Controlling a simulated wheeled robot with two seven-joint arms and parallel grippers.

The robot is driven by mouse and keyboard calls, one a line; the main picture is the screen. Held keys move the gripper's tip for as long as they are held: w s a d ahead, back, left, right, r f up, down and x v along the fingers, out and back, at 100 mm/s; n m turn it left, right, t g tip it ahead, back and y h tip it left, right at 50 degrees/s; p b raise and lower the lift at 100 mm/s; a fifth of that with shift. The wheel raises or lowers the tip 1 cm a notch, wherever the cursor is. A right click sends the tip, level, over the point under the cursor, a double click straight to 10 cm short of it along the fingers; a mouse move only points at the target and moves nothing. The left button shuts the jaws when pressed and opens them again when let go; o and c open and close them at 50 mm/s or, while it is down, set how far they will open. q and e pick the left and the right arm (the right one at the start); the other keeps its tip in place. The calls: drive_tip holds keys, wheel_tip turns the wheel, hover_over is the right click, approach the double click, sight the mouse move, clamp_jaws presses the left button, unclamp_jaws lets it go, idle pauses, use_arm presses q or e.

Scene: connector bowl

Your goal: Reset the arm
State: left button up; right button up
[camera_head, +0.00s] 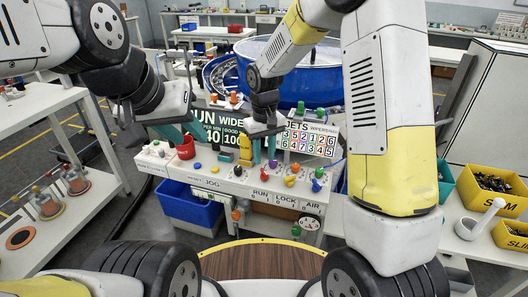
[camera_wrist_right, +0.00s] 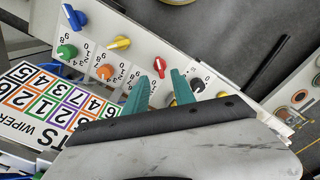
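My left gripper (camera_head: 160,108) hangs at the left of the head view, above the left end of the control panel, near a red cup-like part (camera_head: 186,148). The white control panel (camera_head: 228,178) carries coloured knobs. A red knob (camera_wrist_right: 159,64) shows just beyond the fingertips.
A blue bowl (camera_head: 312,80) stands behind the panel. A blue bin (camera_head: 188,204) is below its left end. Yellow bins of dark parts (camera_head: 476,204) are at the right. A white table (camera_head: 46,236) with several small fixtures is at the left. A number board (camera_head: 312,138) stands behind the knobs.

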drive_tip(key=shift+r, duration=1.3)
drive_tip(key=shift+d+r, duration=0.1)
drive_tip(key=shift+r, duration=0.05)
drive_tip(key=s+d+r+m+t+y, duration=0.1)
drive_tip(key=s+d+r+t, duration=0.1)
drive_tip(key=s+d+r, duration=0.35)
drive_tip(key=s+d+r+m+t, duration=0.1)
drive_tip(key=s+d+r, duration=0.2)
drive_tip(key=r, duration=0.5)
drive_tip(key=s+d+r+m+t, duration=0.1)
drive_tip(key=s+d+r, duration=0.1)
drive_tip(key=s, duration=0.4)
drive_tip(key=s+d+r+m+t+y, duration=0.1)
drive_tip(key=s+d+r+t, duration=0.1)
drive_tip(key=s, duration=0.4)
drive_tip(key=shift+d+m, duration=0.3)
drive_tip(key=shift+d, duration=0.1)
drive_tip(key=shift+r, duration=0.1)
